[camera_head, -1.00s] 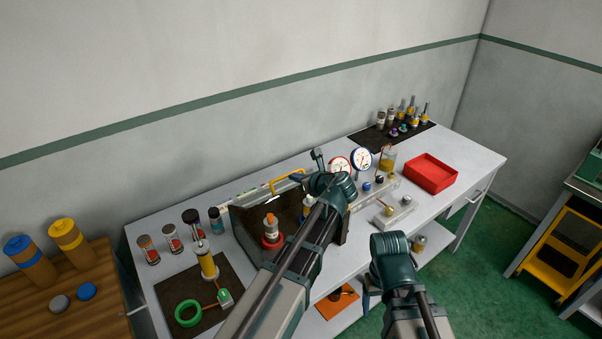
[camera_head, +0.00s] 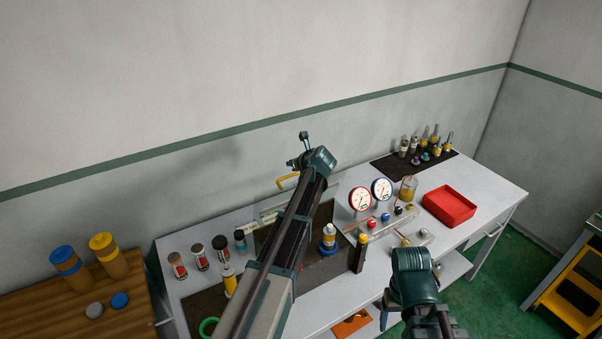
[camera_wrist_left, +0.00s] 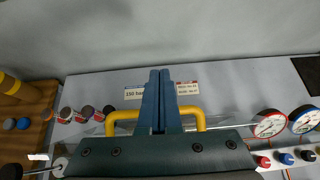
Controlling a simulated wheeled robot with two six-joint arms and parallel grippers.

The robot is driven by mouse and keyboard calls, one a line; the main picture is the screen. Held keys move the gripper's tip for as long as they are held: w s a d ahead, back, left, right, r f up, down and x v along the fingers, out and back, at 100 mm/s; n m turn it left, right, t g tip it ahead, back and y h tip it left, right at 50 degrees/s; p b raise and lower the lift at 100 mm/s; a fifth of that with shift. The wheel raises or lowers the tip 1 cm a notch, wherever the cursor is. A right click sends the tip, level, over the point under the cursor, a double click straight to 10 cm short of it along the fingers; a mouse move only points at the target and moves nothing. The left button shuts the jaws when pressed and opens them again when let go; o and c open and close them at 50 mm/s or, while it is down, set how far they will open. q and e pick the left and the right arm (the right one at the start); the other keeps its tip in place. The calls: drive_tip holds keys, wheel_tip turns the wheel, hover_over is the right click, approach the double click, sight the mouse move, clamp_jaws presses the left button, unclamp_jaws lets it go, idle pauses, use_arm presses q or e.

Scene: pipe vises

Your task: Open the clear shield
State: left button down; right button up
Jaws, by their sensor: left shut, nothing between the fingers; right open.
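The clear shield's yellow handle (camera_head: 287,181) stands high behind the dark fixture (camera_head: 322,268) on the bench. The shield is nearly invisible; a thin clear edge (camera_wrist_left: 235,125) shows in the left wrist view, and it looks raised. My left gripper (camera_head: 304,140) is shut and empty, at the handle. In the left wrist view its fingers (camera_wrist_left: 160,75) cross the middle of the handle (camera_wrist_left: 120,117); contact cannot be told. My left arm hides part of the fixture and shield. My right gripper (camera_head: 383,320) is low before the bench's front edge, partly hidden by its wrist, and open.
Two round gauges (camera_head: 360,199) stand right of the fixture, with a red tray (camera_head: 450,206) farther right. Several small canisters (camera_head: 198,257) stand to the left. A dark mat (camera_head: 395,168) with bottles lies at the back right. A wooden table (camera_head: 95,320) is at the left.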

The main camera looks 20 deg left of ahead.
use_arm(q)
drive_tip(key=shift+w+a, duration=0.65)
drive_tip(key=shift+a, duration=0.15)
idle(0.7)
drive_tip(key=s+d+f+b, duration=0.2)
drive_tip(key=s+d, duration=0.4)
drive_tip(key=d, duration=0.1)
drive_tip(key=shift+d, duration=0.35)
use_arm(e)
drive_tip(key=shift+s+d+f, duration=0.2)
drive_tip(key=shift+d+f, duration=0.55)
drive_tip(key=shift+f, duration=0.25)
